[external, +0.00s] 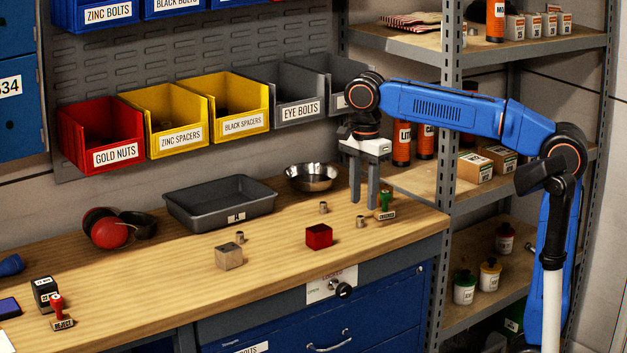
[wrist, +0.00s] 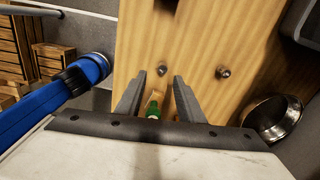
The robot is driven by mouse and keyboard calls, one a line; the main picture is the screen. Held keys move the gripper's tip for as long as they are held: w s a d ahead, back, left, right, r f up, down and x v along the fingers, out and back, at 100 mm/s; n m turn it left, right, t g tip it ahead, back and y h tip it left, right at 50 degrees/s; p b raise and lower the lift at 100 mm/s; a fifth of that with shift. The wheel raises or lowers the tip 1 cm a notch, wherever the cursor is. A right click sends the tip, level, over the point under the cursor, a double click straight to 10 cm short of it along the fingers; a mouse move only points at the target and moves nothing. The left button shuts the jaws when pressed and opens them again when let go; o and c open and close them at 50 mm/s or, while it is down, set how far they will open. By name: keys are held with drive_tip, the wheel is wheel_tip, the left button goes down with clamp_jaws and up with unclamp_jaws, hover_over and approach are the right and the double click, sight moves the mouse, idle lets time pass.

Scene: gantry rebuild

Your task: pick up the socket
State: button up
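Several small grey metal sockets stand on the wooden bench. One socket (external: 360,221) is just below and in front of my gripper (external: 364,204); in the wrist view this socket (wrist: 162,70) appears between the fingertips (wrist: 159,77). A second socket (external: 323,207) is to the left, nearer the bowl, and also shows in the wrist view (wrist: 223,72). A third socket (external: 239,237) is behind the wooden block. My gripper points down, open and empty, above the bench.
A green-handled stamp (external: 384,203) stands close right of my gripper, and appears between the fingers in the wrist view (wrist: 153,108). A red cube (external: 319,236), wooden block (external: 229,257), metal bowl (external: 312,177) and grey tray (external: 180,210) are left. Shelving (external: 450,180) is right.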

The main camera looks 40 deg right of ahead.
sight(361, 226)
drive_tip(key=shift+w+a+f, duration=0.1)
drive_tip(key=shift+f, duration=1.2)
drive_tip(key=shift+w+a+f, duration=0.1)
drive_tip(key=shift+f, duration=1.15)
clamp_jaws()
